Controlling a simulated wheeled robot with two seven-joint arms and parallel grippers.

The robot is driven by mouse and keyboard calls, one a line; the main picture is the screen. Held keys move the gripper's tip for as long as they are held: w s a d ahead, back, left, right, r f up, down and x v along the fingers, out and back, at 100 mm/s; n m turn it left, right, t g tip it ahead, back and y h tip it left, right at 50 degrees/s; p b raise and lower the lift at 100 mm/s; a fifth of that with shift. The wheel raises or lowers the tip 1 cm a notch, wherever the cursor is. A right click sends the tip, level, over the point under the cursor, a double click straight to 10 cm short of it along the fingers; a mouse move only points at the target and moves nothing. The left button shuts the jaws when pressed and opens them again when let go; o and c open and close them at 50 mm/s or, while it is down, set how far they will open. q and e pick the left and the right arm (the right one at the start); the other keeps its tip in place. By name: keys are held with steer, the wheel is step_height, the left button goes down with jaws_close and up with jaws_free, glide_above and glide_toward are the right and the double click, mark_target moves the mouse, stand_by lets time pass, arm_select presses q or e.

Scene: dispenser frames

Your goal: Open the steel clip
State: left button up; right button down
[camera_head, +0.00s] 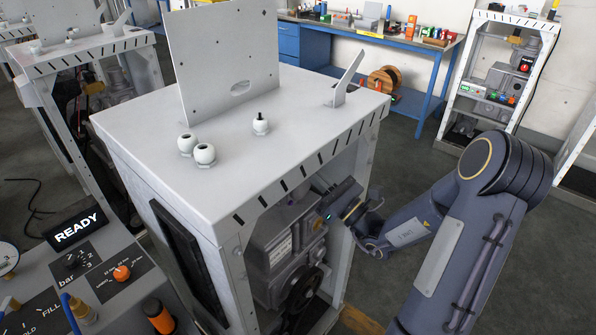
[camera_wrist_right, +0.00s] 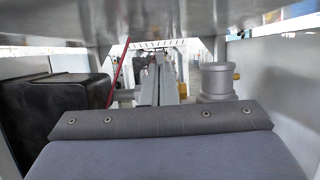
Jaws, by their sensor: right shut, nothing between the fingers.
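My right arm reaches in from the right in the head view. Its dark gripper (camera_head: 325,213) is inside the open front of the near dispenser frame (camera_head: 240,90), under the top plate and above the grey machine (camera_head: 285,240). In the right wrist view the gripper's two narrow grey fingers (camera_wrist_right: 160,62) lie side by side, pointing away from the camera, shut with nothing between them. I cannot clearly pick out the steel clip in either view; it may be hidden or too small. My left gripper is in neither view.
The top plate and side posts close in on the gripper. In the right wrist view a black box (camera_wrist_right: 70,100) is on the left and a grey cylinder (camera_wrist_right: 217,82) on the right. A control panel (camera_head: 100,275) stands at front left. Floor is open beyond my arm.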

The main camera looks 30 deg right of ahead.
steer(key=s+d, duration=0.1)
steer(key=s, duration=0.3)
steer(key=w+a+f+n+t+y+b, duration=0.15)
steer(key=f+n+b, duration=0.25)
steer(key=n+b, duration=0.8)
steer(key=w+f+n+t+b, duration=0.2)
steer(key=f+n+b, duration=0.3)
steer(key=b, duration=1.4)
steer(key=w+a+r+n, duration=0.1)
steer(key=w+a+r, duration=0.2)
steer(key=w+r, duration=0.6)
steer(key=shift+w+a+g, duration=0.15)
steer(key=shift+w+g, duration=0.2)
steer(key=shift+h+p, duration=0.25)
steer(key=shift+p, duration=0.05)
